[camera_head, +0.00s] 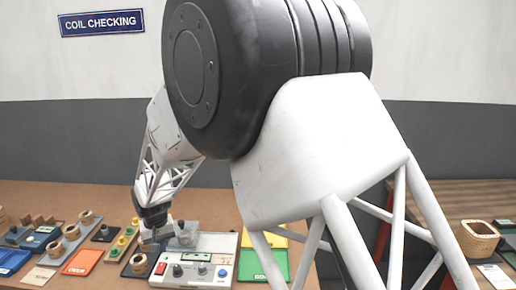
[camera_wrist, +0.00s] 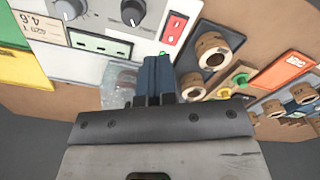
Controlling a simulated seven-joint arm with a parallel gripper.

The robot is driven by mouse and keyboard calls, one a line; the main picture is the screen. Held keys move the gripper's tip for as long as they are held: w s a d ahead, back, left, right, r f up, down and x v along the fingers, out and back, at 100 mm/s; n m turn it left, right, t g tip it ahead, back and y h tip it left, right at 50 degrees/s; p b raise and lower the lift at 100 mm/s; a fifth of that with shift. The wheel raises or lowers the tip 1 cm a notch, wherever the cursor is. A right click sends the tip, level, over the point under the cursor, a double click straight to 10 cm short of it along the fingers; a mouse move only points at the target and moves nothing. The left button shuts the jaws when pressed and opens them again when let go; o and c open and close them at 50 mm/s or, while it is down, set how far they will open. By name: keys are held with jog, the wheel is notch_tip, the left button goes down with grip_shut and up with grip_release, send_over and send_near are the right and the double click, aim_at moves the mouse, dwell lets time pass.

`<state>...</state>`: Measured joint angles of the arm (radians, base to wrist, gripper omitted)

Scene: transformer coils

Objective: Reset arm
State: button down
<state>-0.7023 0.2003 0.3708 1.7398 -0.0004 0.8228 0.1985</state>
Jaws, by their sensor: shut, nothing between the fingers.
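My gripper (camera_head: 152,228) is at the end of my white lattice arm, low over the left part of the bench, beside the tester's back left corner. Its dark blue fingers are together and empty in the wrist view (camera_wrist: 166,72). The tester (camera_head: 215,272) is a light box with knobs, small displays and a red switch (camera_wrist: 174,28). A clear cup-like part (camera_head: 187,233) sits at the tester's back, just right of the fingers. In the wrist view it is partly hidden behind the gripper. I cannot tell whether the fingers touch anything.
Several tan coils, one near the tester (camera_head: 139,262), stand on the bench's left side among an orange tray (camera_head: 83,262), a blue tray (camera_head: 14,262) and small fixtures. Green (camera_head: 250,266) and yellow trays lie right of the tester.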

jog(key=s+d+r+m, duration=0.1)
jog(key=s+d+r, duration=0.1)
jog(key=d+r, duration=0.6)
jog(key=s+d+r+m+t, duration=0.1)
jog(key=s+d+r, duration=0.2)
jog(key=d, duration=0.9)
jog(key=s+d+r+m, duration=0.1)
jog(key=s+d+r, duration=0.1)
jog(key=d+r, duration=0.65)
jog(key=s+d+m+t, duration=0.1)
jog(key=s+d+m, duration=0.2)
jog(key=s+d, duration=1.9)
jog(key=shift+s+d+f+t, duration=0.3)
jog(key=shift+s+d+f, duration=0.05)
jog(key=shift+s, duration=0.4)
